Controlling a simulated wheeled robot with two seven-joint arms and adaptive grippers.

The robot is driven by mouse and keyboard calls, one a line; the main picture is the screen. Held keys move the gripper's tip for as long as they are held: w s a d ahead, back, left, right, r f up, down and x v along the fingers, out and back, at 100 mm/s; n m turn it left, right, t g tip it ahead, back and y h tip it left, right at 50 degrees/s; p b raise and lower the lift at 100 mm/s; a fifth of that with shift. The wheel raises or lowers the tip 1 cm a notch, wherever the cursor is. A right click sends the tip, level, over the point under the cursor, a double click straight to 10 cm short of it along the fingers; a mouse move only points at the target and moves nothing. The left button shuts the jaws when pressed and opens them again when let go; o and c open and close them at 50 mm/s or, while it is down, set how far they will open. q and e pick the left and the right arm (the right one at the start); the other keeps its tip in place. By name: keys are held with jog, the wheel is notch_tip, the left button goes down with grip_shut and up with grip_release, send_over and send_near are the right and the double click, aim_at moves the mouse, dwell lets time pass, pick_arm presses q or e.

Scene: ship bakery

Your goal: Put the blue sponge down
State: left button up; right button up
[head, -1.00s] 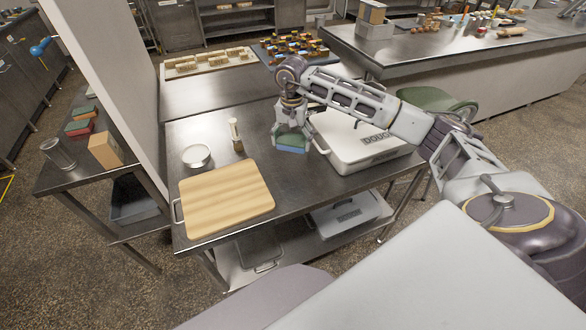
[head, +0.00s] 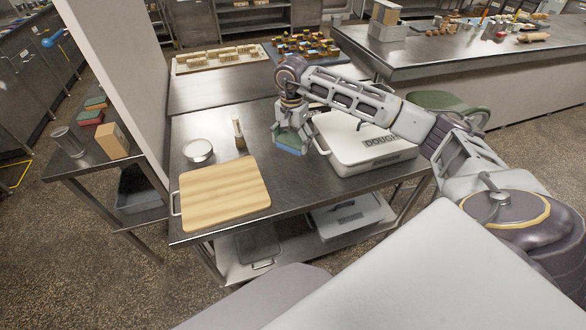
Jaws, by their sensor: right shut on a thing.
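The blue sponge (head: 291,146) shows in the head view as a blue block with a greenish upper part, at the middle of the steel table (head: 245,147). My right gripper (head: 290,141) points down and is shut on it. The sponge is left of the white dough box and right of the brush. I cannot tell whether its underside touches the table top. My left gripper is not in view.
The white dough box (head: 362,150) stands close on the right. A wooden board (head: 224,193), a round white bowl (head: 198,149) and an upright brush (head: 239,134) are on the left. Bare steel lies between board and sponge. A divider wall (head: 115,60) rises at left.

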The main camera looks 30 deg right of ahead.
jog(key=shift+s+m, duration=0.1)
jog(key=shift+m, duration=0.2)
jog(key=shift+s+m, duration=0.1)
jog(key=shift+m, duration=1.3)
notch_tip(320, 180, down, 5)
jog(key=shift+f+p, duration=0.2)
jog(key=shift+p, duration=0.2)
jog(key=shift+f, duration=0.3)
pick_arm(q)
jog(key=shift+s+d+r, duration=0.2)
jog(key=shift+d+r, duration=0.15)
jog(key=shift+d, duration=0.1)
pick_arm(e)
jog(key=shift+f, duration=0.15)
